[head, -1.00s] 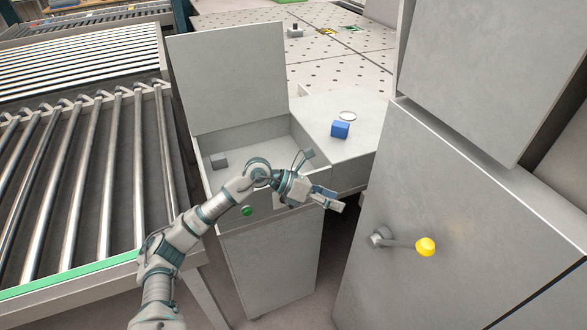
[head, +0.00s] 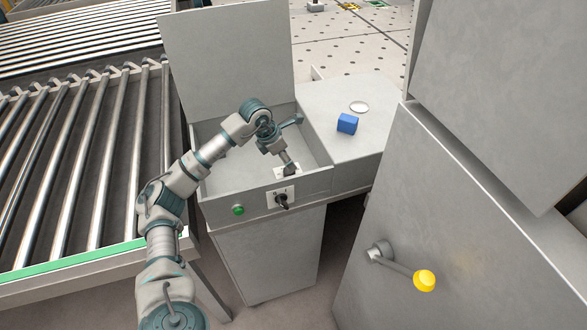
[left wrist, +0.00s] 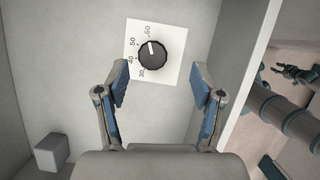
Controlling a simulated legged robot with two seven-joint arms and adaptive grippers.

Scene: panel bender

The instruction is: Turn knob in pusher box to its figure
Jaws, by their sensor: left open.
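The pusher box (head: 222,186) is open, its lid (head: 230,70) standing up at the back. Inside it, a black round knob (left wrist: 152,55) with a white pointer line sits on a white dial plate (left wrist: 172,72) marked 30, 40, 50 and 60. The pointer aims up, close to the 60 mark. My left gripper (left wrist: 163,82) is open, its fingers either side of the knob's line and short of it in the picture, not touching it. In the head view, my left gripper (head: 290,168) reaches down into the box and hides the knob. My right gripper (left wrist: 295,73) appears small and dark at the wrist view's right.
A grey block (left wrist: 50,152) lies in the box. The front wall bears a green button (head: 238,210) and a black switch (head: 281,200). A blue block (head: 347,123) and white ring (head: 358,106) lie on the ledge. A yellow-knobbed lever (head: 425,280) juts from the cabinet.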

